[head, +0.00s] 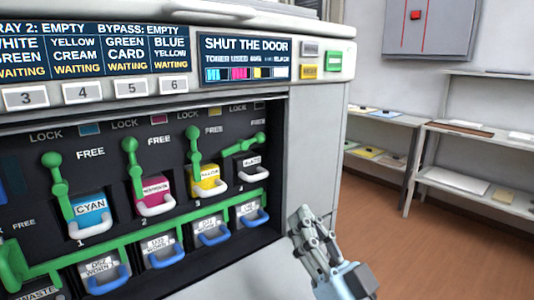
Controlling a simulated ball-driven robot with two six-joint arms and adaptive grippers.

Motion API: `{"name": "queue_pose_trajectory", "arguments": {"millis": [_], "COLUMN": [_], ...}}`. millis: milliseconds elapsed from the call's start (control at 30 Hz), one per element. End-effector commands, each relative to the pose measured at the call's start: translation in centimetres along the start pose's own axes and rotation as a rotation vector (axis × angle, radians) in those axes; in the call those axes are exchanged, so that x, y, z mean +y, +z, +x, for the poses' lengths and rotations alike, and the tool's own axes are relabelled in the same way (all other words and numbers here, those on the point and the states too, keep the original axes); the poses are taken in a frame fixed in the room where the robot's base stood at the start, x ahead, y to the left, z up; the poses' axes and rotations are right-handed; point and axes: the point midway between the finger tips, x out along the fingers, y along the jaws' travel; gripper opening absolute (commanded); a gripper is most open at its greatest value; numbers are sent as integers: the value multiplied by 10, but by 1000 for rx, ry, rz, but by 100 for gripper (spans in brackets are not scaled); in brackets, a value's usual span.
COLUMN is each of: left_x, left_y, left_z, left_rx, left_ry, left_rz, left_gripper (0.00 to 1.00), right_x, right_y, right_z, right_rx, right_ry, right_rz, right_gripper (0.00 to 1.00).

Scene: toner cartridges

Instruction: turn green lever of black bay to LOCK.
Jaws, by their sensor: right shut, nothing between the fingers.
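The black bay's cartridge (250,168), with a white handle, sits at the right end of the row. Its green lever (250,145) lies tilted over toward the right, its knob just below the word FREE; the LOCK word is up and to the left. The cyan lever (58,175), magenta lever (134,165) and yellow lever (195,155) stand roughly upright. My right gripper (301,213) is shut and empty, in front of the machine's right side, below and right of the black bay, apart from the lever. My left gripper is not in view.
Below the cartridges runs a green bar (150,233) above several drawers with blue handles. The display (245,60) reads SHUT THE DOOR. Shelves (470,185) stand at the right against the wall, with clear brown floor (430,255) before them.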

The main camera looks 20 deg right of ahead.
Motion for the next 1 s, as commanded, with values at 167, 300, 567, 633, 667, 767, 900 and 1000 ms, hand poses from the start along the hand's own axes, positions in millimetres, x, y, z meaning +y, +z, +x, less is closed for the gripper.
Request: {"name": "queue_pose_trajectory", "arguments": {"millis": [167, 300, 567, 633, 667, 767, 900, 1000], "left_x": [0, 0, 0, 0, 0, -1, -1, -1], "left_y": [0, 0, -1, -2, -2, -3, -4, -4], "left_z": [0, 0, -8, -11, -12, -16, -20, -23], "left_rx": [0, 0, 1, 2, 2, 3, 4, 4], "left_ry": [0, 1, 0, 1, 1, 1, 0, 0], "left_rz": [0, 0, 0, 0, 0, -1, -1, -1], "left_gripper": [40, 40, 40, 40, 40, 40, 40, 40], "right_x": [0, 0, 0, 0, 0, 0, 0, 0], "right_y": [0, 0, -2, -3, -3, -2, -2, -2], "right_z": [0, 1, 34, 49, 56, 78, 105, 121], "right_rx": [2, 1, 4, 5, 5, 3, 3, 3], "right_ry": [-1, 0, 0, 0, 0, 0, 1, 0], "right_rz": [0, 0, -1, -1, -1, 0, 0, -1], "right_gripper": [0, 0, 0, 0, 0, 0, 0, 0]}}
